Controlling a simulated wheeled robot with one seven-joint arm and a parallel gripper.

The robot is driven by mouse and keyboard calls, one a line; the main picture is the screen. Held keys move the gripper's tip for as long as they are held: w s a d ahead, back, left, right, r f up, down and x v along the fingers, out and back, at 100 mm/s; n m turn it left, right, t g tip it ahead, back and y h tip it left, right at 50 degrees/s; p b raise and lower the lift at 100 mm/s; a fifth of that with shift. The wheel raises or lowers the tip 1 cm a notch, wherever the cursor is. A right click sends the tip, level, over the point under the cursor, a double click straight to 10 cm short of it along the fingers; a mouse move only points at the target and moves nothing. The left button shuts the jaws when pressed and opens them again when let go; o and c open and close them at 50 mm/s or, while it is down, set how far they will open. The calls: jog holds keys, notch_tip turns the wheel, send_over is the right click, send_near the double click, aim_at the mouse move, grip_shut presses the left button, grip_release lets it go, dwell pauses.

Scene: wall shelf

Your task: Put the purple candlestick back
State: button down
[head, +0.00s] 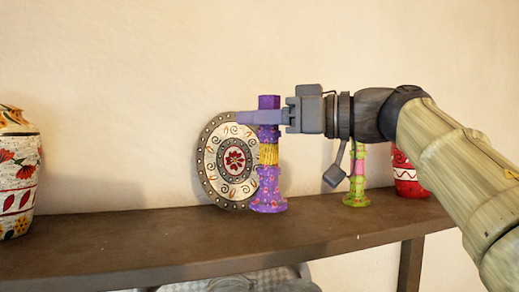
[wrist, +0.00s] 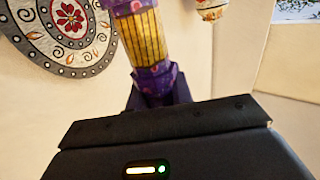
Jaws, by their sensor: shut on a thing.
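The purple candlestick (head: 268,185) has a yellow band at its middle and stands upright at the wall shelf (head: 180,235). Its base appears to be at the shelf top, but I cannot tell whether it touches. My gripper (head: 262,117) comes from the right and is shut on the candlestick's upper part, just below its top. The candlestick (wrist: 145,40) also shows in the wrist view, running up from the jaws, which are mostly hidden behind the gripper body.
A round decorated plate (head: 218,165) leans on the wall just behind and left of the candlestick. A green candlestick (head: 357,180) and a red vase (head: 408,180) stand to the right, partly behind my arm. A painted vase (head: 18,175) stands far left. The shelf between it and the plate is clear.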

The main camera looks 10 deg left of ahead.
aim_at(269, 152)
jog(key=shift+s+f, duration=0.15)
jog(key=shift+f, duration=0.15)
jog(key=shift+f, duration=2)
jog(key=c, duration=1.3)
grip_release()
jog(key=shift+o, duration=0.2)
